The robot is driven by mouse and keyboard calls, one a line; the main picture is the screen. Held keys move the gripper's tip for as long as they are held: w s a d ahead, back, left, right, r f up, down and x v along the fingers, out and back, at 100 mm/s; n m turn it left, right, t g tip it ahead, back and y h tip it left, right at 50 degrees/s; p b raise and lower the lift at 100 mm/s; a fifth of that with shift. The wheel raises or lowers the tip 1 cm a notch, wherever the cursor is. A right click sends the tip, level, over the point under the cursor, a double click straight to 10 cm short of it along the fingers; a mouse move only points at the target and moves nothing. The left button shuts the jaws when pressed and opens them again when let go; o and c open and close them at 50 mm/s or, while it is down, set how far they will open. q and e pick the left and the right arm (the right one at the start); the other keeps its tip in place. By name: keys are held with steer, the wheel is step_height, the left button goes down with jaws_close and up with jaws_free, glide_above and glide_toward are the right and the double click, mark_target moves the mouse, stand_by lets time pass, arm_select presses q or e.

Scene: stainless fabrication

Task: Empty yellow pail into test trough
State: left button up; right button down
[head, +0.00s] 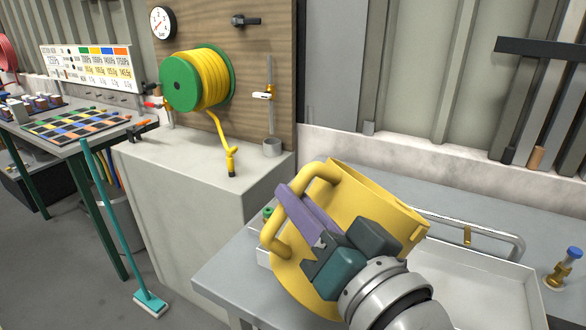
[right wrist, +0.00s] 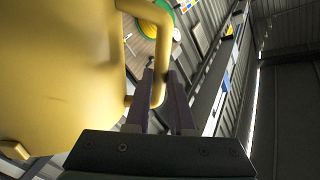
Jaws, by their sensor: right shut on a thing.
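The yellow pail (head: 375,205) is tilted in the head view, raised at the front of the grey table. Its inside and contents do not show. My right gripper (head: 300,215) is shut on the pail's looped side handle (head: 272,240). In the right wrist view the handle (right wrist: 164,50) passes at the fingers (right wrist: 165,85), and the pail's wall (right wrist: 55,75) fills the left side. A white shallow trough (head: 505,292) lies on the table, partly behind the pail and my right arm. My left gripper is not in view.
A metal rail (head: 470,228) runs along the trough's back, and a brass fitting with a blue cap (head: 563,268) stands at right. A pale block (head: 190,165) with a yellow hose reel (head: 205,80) stands at left. A teal broom (head: 115,215) leans against the far bench.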

steer(key=shift+s+a+f+n, duration=0.15)
steer(key=shift+a+f+n, duration=0.2)
steer(key=shift+a+n, duration=0.2)
steer(key=f+n+b, duration=0.2)
steer(key=f+b, duration=0.1)
steer(key=f+n+b, duration=0.1)
steer(key=f, duration=0.1)
steer(key=shift+s+a+f+n, duration=0.1)
steer(key=shift+a+f+n, duration=0.05)
steer(key=shift+a+n, duration=0.1)
steer(key=shift+f+n+b, duration=0.15)
steer(key=shift+n+b, duration=0.15)
